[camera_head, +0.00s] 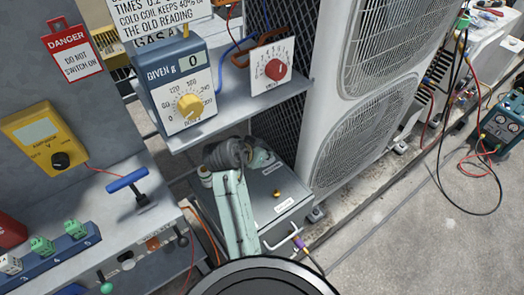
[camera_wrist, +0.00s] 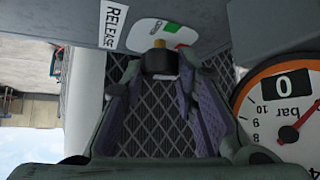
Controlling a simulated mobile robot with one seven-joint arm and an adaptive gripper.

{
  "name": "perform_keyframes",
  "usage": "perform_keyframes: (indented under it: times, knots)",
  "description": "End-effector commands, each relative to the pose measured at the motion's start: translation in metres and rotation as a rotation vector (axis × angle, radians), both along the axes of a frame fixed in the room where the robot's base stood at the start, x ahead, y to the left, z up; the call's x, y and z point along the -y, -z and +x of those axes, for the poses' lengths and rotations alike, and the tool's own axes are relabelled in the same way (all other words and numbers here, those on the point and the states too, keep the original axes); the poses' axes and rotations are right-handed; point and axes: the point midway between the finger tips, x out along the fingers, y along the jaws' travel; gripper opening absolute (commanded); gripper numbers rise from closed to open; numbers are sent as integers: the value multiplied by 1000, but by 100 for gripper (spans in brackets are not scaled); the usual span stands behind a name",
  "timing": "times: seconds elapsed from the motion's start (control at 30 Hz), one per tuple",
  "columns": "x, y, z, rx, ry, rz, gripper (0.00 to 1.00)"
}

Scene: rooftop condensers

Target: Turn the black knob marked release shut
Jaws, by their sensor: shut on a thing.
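The black knob (camera_wrist: 159,62) shows in the wrist view, in front of a white plate (camera_wrist: 150,33) with green and red marks. A white label reading RELEASE (camera_wrist: 114,24) is beside the plate. My gripper (camera_wrist: 160,75) has its two fingers on either side of the knob and is shut on it. In the head view my gripper (camera_head: 232,155) is beside the grey shelf, over a grey box (camera_head: 285,190); the knob cannot be seen there.
A pressure gauge (camera_wrist: 290,110) marked bar, with a 0 in its window, is close at the right in the wrist view. In the head view, a blue-grey dial box (camera_head: 185,85) and a red-knob panel (camera_head: 273,68) stand on the shelf (camera_head: 240,98). A large fan unit (camera_head: 365,130) is to the right.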

Motion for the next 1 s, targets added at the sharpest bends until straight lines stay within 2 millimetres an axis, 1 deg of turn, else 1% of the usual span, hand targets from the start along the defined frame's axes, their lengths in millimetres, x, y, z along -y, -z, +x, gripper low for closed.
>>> perform_keyframes:
  times: [0.07, 0.1, 0.4, 0.77, 0.87, 1.0]
  knots:
    - [0, 0, 0, 0, 0, 0, 0]
    - [0, 0, 0, 0, 0, 0, 28]
    - [0, 0, 0, 0, -1, 0, 47]
    - [0, 2, 0, 1, -26, 2, 47]
    - [2, 3, 0, 4, -85, 3, 47]
    - [5, 6, -1, 4, -228, 1, 47]
